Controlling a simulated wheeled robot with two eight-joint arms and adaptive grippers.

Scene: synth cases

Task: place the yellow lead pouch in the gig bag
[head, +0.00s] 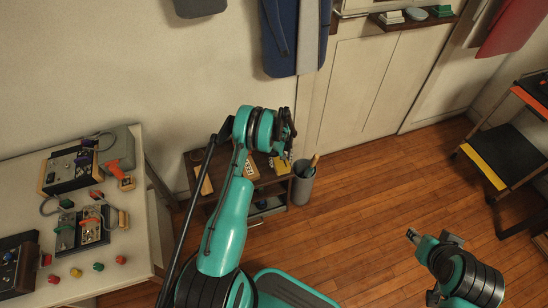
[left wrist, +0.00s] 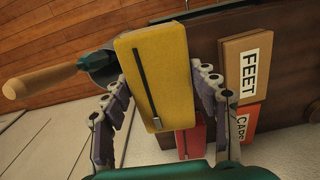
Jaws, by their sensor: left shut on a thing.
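The yellow lead pouch (left wrist: 177,62), a flat block shape with a dark zip line, is between the fingers of my left gripper (left wrist: 160,85) in the left wrist view. The gripper is shut on it. In the head view my left gripper (head: 289,133) is in front of the low shelf unit, and the pouch is hard to make out there. A navy bag with a grey panel (head: 283,40), which looks like the gig bag, hangs on the wall above the gripper. My right gripper (head: 413,237) is low at the right over the floor; its jaw state is unclear.
The low shelf unit (head: 272,207) holds a FEET box (left wrist: 247,62) and a red box (left wrist: 243,122). A grey bin (head: 303,186) with rolled items stands beside it. A white table (head: 130,262) with electronics is at left.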

